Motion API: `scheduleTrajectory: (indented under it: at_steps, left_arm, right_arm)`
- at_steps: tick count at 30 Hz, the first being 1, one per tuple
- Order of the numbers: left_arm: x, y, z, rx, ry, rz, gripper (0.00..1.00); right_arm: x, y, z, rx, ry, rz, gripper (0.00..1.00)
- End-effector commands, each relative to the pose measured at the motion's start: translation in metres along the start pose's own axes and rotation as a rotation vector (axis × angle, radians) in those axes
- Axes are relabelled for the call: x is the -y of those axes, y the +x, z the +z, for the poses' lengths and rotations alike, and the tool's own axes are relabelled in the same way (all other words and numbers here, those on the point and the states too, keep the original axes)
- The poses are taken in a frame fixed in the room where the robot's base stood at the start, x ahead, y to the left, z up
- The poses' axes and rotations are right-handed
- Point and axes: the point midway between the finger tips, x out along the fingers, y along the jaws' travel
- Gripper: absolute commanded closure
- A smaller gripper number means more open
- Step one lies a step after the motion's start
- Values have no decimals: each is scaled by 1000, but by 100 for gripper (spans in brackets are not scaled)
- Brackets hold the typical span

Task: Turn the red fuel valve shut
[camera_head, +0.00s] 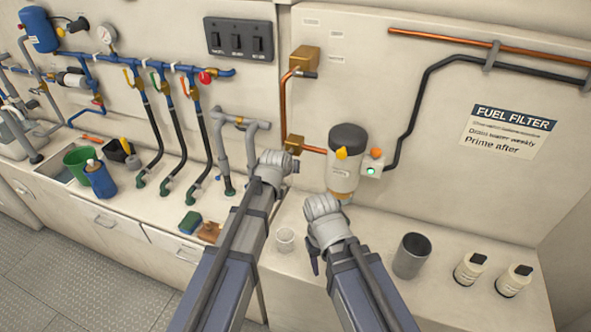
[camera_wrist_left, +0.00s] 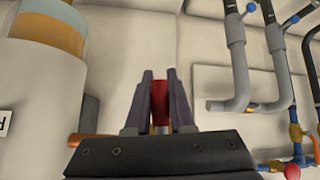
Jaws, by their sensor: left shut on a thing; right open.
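The red valve handle (camera_wrist_left: 160,96) shows in the left wrist view as a narrow red piece between the two dark fingers of my left gripper (camera_wrist_left: 160,88). The fingers are shut on it. In the head view my left gripper (camera_head: 277,163) is at the brass fitting (camera_head: 293,144) on the copper pipe, left of the fuel filter. There the red handle is hidden by my gripper. My right gripper (camera_head: 322,207) is open in front of the filter's base, and I see nothing held in it.
The fuel filter (camera_head: 346,165) stands close right of my left gripper. A clear cup (camera_head: 285,240), a grey cylinder (camera_head: 411,256) and white bottles (camera_head: 470,268) stand on the counter. Blue pipes with another red knob (camera_head: 205,77) are at the left.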

Motion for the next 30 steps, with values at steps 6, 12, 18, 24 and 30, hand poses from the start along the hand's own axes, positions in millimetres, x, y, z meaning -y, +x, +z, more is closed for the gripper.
scheduleTrajectory:
  at_steps: [6, 12, 18, 24, 30]
  left_arm:
    - [4, 0, 2, -5, 55, -54, 100]
    - [7, 0, 1, -10, 77, -76, 100]
    - [8, 0, 1, -12, 80, -80, 100]
    - [8, 0, 1, -12, 80, -80, 100]
    - [8, 0, 0, -15, 79, -79, 60]
  right_arm:
    - [0, 2, 0, 0, 0, 0, 50]
    - [0, 2, 0, 0, -1, 0, 50]
    - [0, 2, 0, 0, -1, 0, 50]
    - [0, 2, 0, 0, -1, 0, 50]
    - [0, 2, 0, 0, -1, 0, 50]
